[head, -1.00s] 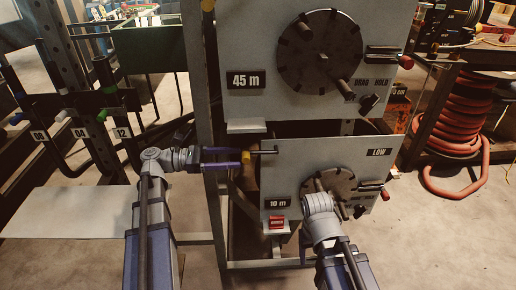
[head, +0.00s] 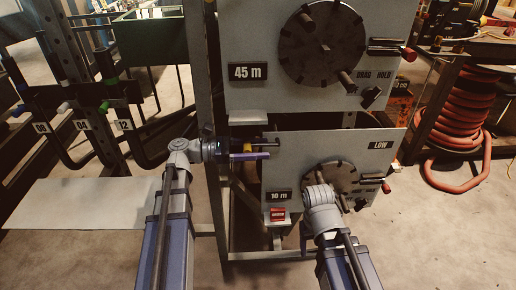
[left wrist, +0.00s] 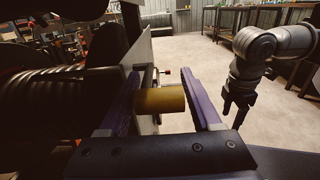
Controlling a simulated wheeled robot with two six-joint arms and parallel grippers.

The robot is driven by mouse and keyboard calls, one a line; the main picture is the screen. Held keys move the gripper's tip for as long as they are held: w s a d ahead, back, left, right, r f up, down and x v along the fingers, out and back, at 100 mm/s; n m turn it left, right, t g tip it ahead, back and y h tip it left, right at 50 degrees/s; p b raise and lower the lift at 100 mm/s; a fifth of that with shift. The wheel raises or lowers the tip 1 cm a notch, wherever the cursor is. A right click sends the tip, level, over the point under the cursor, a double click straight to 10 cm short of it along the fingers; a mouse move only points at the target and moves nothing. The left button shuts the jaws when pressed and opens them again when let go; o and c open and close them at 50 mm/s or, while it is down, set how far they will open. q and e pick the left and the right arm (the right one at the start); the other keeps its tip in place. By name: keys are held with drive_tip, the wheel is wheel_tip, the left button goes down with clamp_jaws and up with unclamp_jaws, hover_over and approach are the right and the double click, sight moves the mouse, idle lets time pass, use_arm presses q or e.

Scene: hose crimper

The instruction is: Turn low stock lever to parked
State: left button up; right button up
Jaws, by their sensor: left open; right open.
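A yellow cylindrical handle (left wrist: 160,100) lies between the jaws of my left gripper (left wrist: 165,92) in the left wrist view. The jaws are open, with purple fingers on both sides of it. In the head view the left gripper (head: 262,148) is at the upper left edge of the lower panel (head: 290,160), which carries a LOW label (head: 380,145). The handle is mostly hidden there. I cannot read the lever's position. My right gripper (left wrist: 238,112) is open and empty in the left wrist view; my own wrist hides its fingers in the head view.
The lower panel has a dark disc (head: 345,178), a red-tipped handle (head: 385,187), a red block (head: 278,214) and a 10 m label (head: 279,195). The upper panel (head: 290,100) stands above it. A rack with hooks (head: 80,100) is at left, and a red hose coil (head: 470,120) at right.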

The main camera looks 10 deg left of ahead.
use_arm(q)
clamp_jaws()
idle(0.4)
idle(0.4)
